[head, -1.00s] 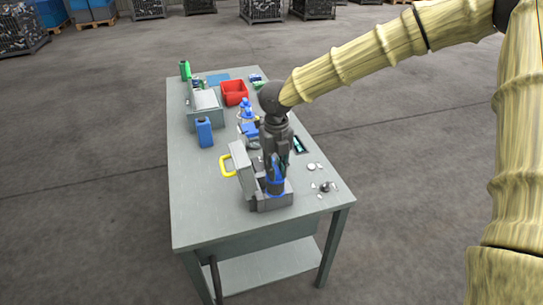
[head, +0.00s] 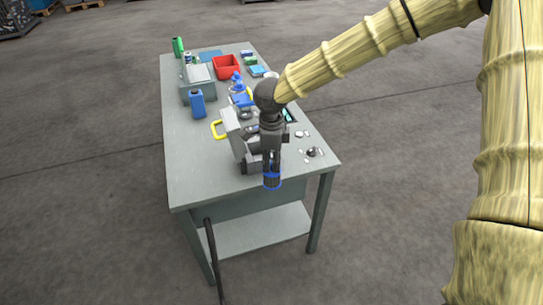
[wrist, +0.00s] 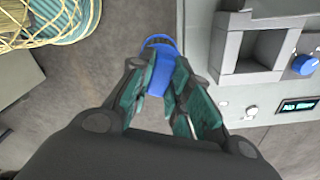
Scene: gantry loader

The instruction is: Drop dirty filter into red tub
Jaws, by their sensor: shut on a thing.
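The dirty filter (head: 272,182), a dark cylinder with blue bands, hangs below my gripper (head: 271,158) in the head view. In the wrist view, its blue part (wrist: 160,78) is between the green-padded fingers of my gripper (wrist: 158,85), which is shut on it. Floor shows behind it there, beside the table edge. The red tub (head: 228,73) stands at the far part of the table in the head view, well beyond my gripper; its inside is only partly visible. The tub is not in the wrist view.
A grey machine with a raised lid (head: 232,131) stands just behind the filter; the wrist view shows a square opening in a grey housing (wrist: 226,50).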

